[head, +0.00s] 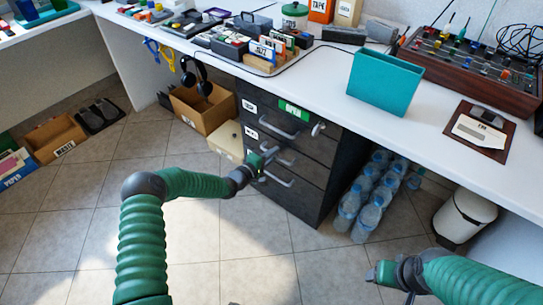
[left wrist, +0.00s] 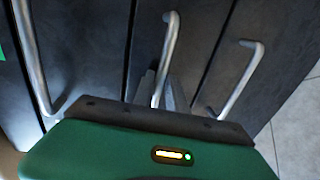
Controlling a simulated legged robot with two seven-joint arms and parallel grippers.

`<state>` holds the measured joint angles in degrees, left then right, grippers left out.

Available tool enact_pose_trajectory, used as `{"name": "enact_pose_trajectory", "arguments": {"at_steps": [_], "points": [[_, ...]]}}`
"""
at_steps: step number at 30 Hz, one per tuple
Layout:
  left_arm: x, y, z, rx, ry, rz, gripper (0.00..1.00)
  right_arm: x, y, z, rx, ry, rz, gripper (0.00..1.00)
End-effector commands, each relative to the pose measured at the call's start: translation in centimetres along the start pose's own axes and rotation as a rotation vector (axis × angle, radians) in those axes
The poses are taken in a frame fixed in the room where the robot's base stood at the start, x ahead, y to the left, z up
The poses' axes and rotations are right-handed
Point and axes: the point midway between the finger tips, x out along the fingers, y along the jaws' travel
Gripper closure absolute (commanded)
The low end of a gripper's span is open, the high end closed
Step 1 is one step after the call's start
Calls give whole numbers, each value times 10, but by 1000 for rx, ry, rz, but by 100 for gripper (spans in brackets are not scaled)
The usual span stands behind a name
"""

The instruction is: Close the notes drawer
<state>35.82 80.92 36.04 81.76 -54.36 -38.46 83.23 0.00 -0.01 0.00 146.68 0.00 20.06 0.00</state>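A dark cabinet (head: 325,185) of drawers stands under the desk, with small white labels (head: 251,132) too small to read. Metal bar handles (head: 278,125) cross its drawer fronts. I cannot tell which drawer is the notes drawer or how far any is pulled out. My left gripper (head: 262,160) is at the middle handle. In the left wrist view, its grey fingers (left wrist: 162,92) lie close on either side of the middle handle (left wrist: 168,50), apparently gripping it. My right gripper (head: 376,273) is low at the right, away from the cabinet; its fingers are not clear.
Water bottles (head: 368,195) stand right of the cabinet, and a white bin (head: 464,216) further right. A cardboard box (head: 203,108) with headphones is left of the cabinet. A teal box (head: 384,85) stands on the desk above. The tiled floor in front is clear.

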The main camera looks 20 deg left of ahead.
Motion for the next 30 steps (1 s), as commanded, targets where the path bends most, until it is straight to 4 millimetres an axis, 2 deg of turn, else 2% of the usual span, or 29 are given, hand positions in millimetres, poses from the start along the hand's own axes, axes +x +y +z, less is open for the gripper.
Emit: {"name": "enact_pose_trajectory", "arguments": {"at_steps": [1, 3, 23, 26, 30], "points": [[0, 0, 0, 0, 0, 1, 75, 0, 0, 0, 0, 0, 0, 33], [0, 1, 0, 0, 0, 2, 67, 0, 0, 0, 0, 0, 0, 33], [-2, 9, -2, 4, 4, 16, 67, -2, 0, 0, 0, 0, 0, 33], [-11, 11, -3, 4, 5, 15, 67, -8, 0, -2, 0, 0, 0, 33], [-43, 11, -3, 1, 4, 7, 67, -27, 0, -6, 0, 0, 0, 33]]}}
